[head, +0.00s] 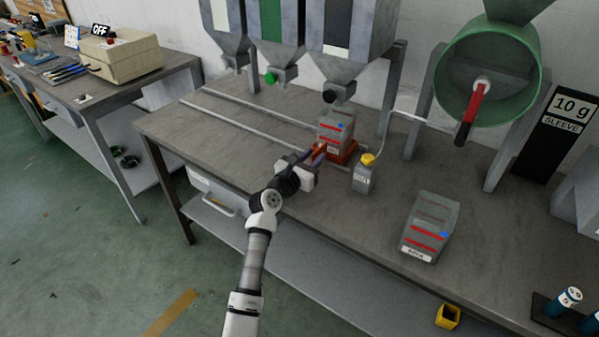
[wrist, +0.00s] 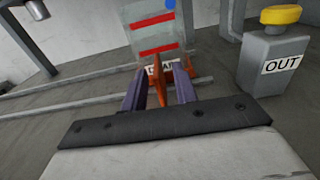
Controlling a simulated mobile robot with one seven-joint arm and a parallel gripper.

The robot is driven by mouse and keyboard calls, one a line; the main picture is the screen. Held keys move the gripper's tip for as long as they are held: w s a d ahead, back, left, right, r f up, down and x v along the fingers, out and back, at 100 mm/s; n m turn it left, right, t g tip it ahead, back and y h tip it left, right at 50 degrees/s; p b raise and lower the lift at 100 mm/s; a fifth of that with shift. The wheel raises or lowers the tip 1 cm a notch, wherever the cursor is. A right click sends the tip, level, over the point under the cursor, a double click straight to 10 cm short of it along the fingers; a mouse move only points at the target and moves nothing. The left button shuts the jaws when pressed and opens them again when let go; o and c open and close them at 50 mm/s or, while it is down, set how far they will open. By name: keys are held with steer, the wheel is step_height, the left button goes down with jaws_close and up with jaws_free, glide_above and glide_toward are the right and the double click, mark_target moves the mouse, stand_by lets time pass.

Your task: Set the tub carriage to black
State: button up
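The tub carriage (head: 346,154) is an orange-red tray on two rails. A grey see-through tub (head: 335,130) with red bands and a blue mark stands in it. They sit below and close to the black spout (head: 339,93) of the right-hand hopper; exact alignment is hard to tell. My gripper (head: 316,156) is at the carriage's front left. In the wrist view its two purple fingers (wrist: 160,82) stand on either side of the carriage's upright orange handle (wrist: 160,88), with gaps visible. The handle partly hides the tub's label.
An OUT post (head: 363,178) with a yellow button stands right of the carriage. Another banded tub (head: 431,228) stands further right. The rails (head: 235,120) run clear to the left, past the green spout (head: 271,78). A green drum (head: 490,72) with a red handle is at right.

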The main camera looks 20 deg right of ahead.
steer(key=b+v, duration=0.1)
steer(key=v, duration=0.7)
steer(key=shift+s+b, duration=0.1)
steer(key=shift+b, duration=0.25)
